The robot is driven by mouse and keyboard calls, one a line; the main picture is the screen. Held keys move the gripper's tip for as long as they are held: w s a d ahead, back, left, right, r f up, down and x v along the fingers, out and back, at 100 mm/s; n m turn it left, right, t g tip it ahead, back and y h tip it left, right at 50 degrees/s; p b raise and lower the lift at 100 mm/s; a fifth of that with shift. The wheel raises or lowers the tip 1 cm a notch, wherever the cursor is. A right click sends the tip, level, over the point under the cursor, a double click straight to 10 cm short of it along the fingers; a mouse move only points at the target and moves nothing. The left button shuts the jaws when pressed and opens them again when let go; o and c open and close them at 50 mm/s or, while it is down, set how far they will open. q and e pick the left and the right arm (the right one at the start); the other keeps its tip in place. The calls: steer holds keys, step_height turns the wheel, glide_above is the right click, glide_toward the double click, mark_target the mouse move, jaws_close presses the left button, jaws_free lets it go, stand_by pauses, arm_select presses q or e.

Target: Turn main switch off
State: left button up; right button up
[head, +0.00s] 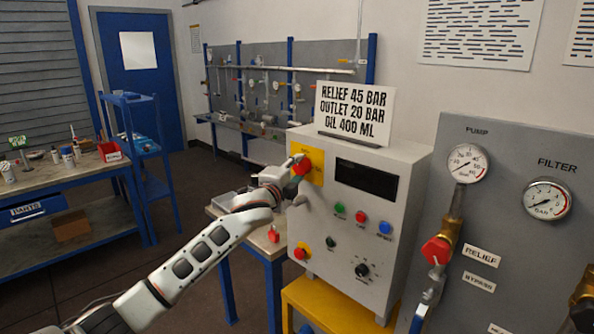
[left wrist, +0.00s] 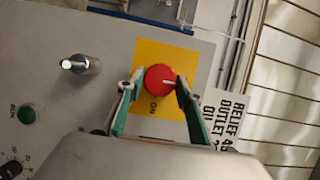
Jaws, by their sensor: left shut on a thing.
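The main switch is a red rotary knob (head: 302,165) on a yellow plate (head: 318,166) at the upper left of the grey control box's front. In the left wrist view the red knob (left wrist: 158,77) has a white pointer line towards the right of the picture, and the yellow plate (left wrist: 150,52) reads ON below it. My left gripper (head: 294,170) is at the switch. In the left wrist view its two green-edged fingers (left wrist: 155,86) are shut on the knob from both sides. Any OFF label is not visible. My right gripper is not in view.
The control box (head: 395,230) has a dark display, coloured buttons and a red knob low left. A silver post (left wrist: 80,65) sticks out near the gripper. A label sign (head: 355,112) stands on top. A gauge panel (head: 520,210) is at right, a workbench (head: 65,180) at left.

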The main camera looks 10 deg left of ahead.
arm_select(q)
steer(key=o, duration=1.1)
steer(key=s+a, duration=0.2)
steer(key=s, duration=0.9)
steer(key=shift+s+a, duration=0.15)
steer(key=shift+s, duration=0.25)
